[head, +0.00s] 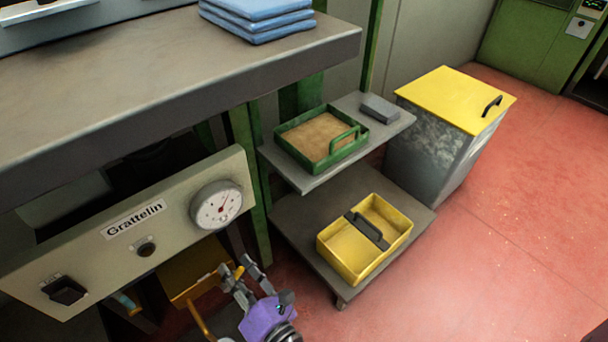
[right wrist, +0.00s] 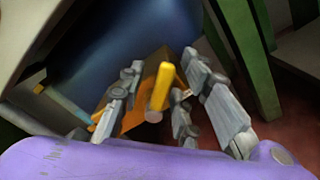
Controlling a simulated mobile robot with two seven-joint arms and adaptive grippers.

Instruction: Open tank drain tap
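The tap's yellow handle (right wrist: 160,86) stands up in the middle of the right wrist view, with a round grey-brown end toward me. The dark blue tank (right wrist: 125,45) curves behind it. My right gripper (right wrist: 160,70) is open, with its grey fingers on either side of the handle. I cannot tell whether they touch it. In the head view my right gripper (head: 245,270) is low beside the machine's cream front panel (head: 175,225). A small yellow piece, perhaps the handle, shows by its fingers. The tap's body is mostly hidden. My left gripper is not in view.
The panel carries a round gauge (head: 217,204) and overhangs a yellow-orange container (head: 190,268). A green leg stands close right of the gripper. A shelf cart (head: 290,222) holds a green tray (head: 285,140) and yellow caddy (head: 340,255). Red floor is clear at right.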

